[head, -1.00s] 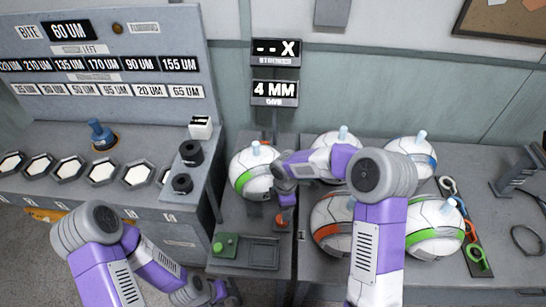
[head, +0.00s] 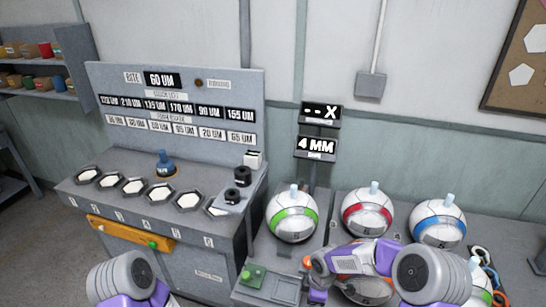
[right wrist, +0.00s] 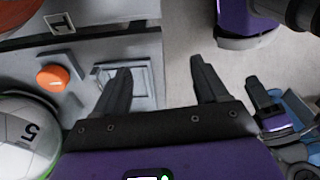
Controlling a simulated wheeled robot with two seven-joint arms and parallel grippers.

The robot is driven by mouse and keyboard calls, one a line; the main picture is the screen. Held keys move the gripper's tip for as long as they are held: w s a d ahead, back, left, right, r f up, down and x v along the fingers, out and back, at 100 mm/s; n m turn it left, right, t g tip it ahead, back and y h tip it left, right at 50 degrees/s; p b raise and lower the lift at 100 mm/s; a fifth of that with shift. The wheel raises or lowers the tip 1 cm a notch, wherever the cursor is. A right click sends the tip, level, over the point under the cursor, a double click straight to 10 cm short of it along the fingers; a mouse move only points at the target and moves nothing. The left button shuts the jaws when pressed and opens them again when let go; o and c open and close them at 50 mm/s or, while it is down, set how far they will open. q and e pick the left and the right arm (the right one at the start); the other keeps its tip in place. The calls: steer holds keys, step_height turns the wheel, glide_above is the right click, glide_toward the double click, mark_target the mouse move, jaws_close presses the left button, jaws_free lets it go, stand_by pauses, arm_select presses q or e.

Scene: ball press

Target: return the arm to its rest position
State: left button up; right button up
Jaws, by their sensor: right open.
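My right arm (head: 350,260) reaches in from the right in the head view, in front of the green-striped ball. My right gripper (right wrist: 160,75) is open and empty in the right wrist view. Its two dark fingers stand apart over the grey tray panel and the floor. My left arm (head: 125,278) shows at the bottom left of the head view, and its gripper is below the frame there.
Red-striped (head: 367,212) and blue-striped (head: 438,222) balls stand to the right. A grey console (head: 170,215) with several hexagonal wells stands left.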

steer(key=s+a+f+m+y, duration=0.1)
steer(key=s+f+m, duration=0.5)
steer(key=s+m, duration=0.2)
steer(key=s+a+f+m+y, duration=0.1)
steer(key=s+f+m+y, duration=0.1)
steer(key=s+f+m, duration=0.4)
steer(key=s+m, duration=0.3)
steer(key=m, duration=0.1)
steer(key=shift+s+a+m+t, duration=0.2)
steer(key=shift+s+m+t, duration=0.1)
steer(key=shift+m, duration=0.1)
steer(key=shift+f, duration=0.1)
